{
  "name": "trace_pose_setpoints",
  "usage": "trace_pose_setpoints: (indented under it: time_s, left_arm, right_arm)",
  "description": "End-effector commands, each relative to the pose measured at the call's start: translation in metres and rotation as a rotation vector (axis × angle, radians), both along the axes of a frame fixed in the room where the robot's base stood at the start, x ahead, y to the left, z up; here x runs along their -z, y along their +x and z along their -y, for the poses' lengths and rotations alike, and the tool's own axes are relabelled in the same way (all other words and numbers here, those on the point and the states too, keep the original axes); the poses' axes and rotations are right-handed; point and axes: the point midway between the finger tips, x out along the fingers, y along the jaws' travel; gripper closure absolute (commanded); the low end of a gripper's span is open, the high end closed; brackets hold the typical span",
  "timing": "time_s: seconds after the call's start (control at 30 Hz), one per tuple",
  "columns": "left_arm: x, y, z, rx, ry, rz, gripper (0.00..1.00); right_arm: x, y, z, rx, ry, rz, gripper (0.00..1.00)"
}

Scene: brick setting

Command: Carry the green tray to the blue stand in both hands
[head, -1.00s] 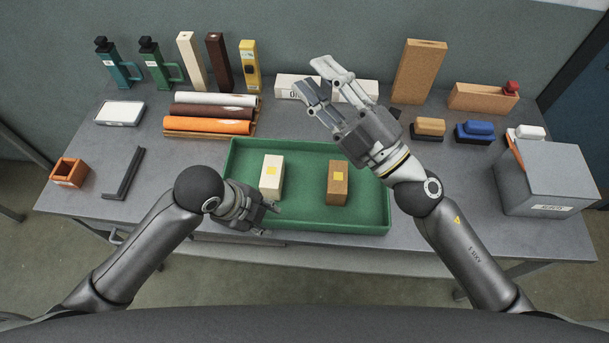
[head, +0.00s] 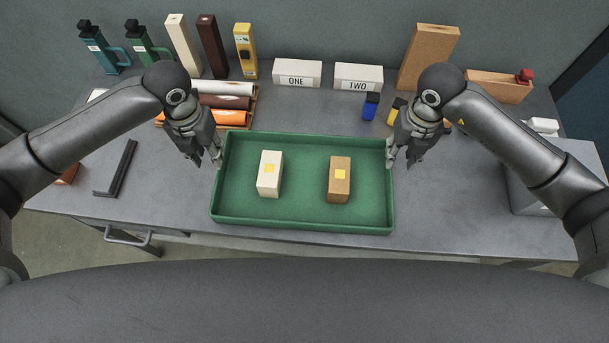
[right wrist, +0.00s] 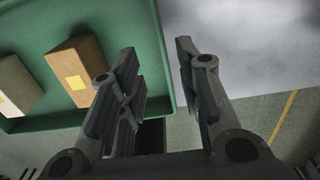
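The green tray (head: 305,224) lies flat on the grey table in the head view. A cream block (head: 269,183) and a brown block (head: 339,188), each with a yellow square, stand in it. My left gripper (head: 208,160) is at the tray's left wall, fingers apart and pointing down. My right gripper (head: 391,162) is at the right wall. In the right wrist view its fingers (right wrist: 157,50) are open, and the tray's wall (right wrist: 160,55) runs between them without visible contact on both sides. I cannot make out a blue stand.
Behind the tray are white boxes marked ONE (head: 297,81) and TWO (head: 358,85), a small blue item (head: 371,107) and rolls (head: 225,103). A black angle bar (head: 122,170) lies left. A grey box (head: 543,199) stands right, partly behind my arm.

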Motion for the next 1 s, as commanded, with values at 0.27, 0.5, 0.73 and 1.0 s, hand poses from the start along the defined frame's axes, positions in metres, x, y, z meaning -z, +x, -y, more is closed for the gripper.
trace_pose_setpoints:
  time_s: [0.27,0.5,0.73,1.0]
  left_arm:
    - [0.0,0.0,-0.001,0.002,0.001,-0.001,0.68]
    - [0.017,-0.001,-0.001,-0.001,0.002,-0.005,0.68]
    - [0.059,-0.001,0.0,0.0,0.001,-0.005,0.68]
    - [0.098,-0.001,0.0,0.0,0.0,-0.003,0.68]
  right_arm:
    - [0.0,0.0,0.002,0.002,-0.006,0.0,0.68]
    - [0.017,-0.001,0.001,0.002,-0.004,-0.004,0.68]
    - [0.059,-0.002,0.001,0.002,-0.004,-0.005,0.68]
    - [0.097,0.0,0.001,0.002,-0.004,-0.002,0.68]
